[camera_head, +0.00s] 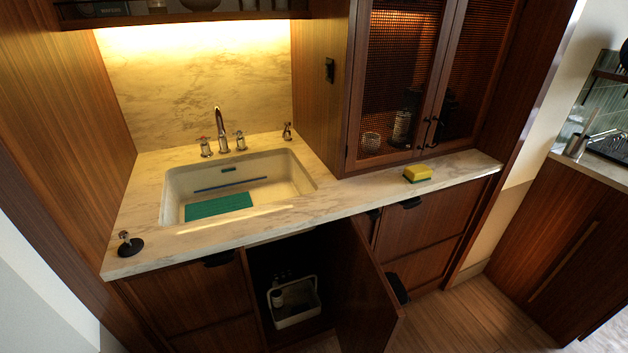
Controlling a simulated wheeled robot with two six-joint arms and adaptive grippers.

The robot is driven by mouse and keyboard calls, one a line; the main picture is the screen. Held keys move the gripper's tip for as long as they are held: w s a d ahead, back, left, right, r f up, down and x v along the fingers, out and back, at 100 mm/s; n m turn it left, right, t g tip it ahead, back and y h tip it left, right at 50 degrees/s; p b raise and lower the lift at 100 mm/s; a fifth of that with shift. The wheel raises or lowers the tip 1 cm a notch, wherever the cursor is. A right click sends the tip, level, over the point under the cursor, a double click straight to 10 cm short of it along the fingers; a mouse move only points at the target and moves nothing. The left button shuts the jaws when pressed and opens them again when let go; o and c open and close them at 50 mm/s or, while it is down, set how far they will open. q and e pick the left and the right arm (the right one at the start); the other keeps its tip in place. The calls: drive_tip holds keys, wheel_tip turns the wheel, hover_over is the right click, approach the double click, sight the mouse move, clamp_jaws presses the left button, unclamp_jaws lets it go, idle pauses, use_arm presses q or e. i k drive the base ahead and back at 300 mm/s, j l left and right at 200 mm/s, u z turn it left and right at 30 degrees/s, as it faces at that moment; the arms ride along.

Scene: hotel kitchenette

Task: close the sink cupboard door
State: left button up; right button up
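The sink cupboard door (362,290) is brown wood and stands open below the counter, swung out toward me on the right side of its opening. A black handle (398,289) shows near its outer edge. The open cupboard (262,262) is dark inside and holds a white caddy (296,316) with a bottle in it. Neither of my grippers shows in the head view.
The marble counter (340,200) holds the white sink (175,190) with a green mat, a yellow-green sponge (418,173) and a small black-based item (130,245). Closed cupboard fronts flank the opening. The floor (465,315) at right is clear.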

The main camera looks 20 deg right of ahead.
sight(370, 315)
drive_tip(key=l+u, duration=0.15)
drive_tip(key=l, duration=0.45)
drive_tip(key=l+u, duration=0.1)
drive_tip(key=l, duration=0.5)
drive_tip(key=k+l+u, duration=0.15)
drive_tip(key=l, duration=0.45)
drive_tip(key=l+u, duration=0.15)
drive_tip(key=l, duration=0.45)
drive_tip(key=k, duration=0.05)
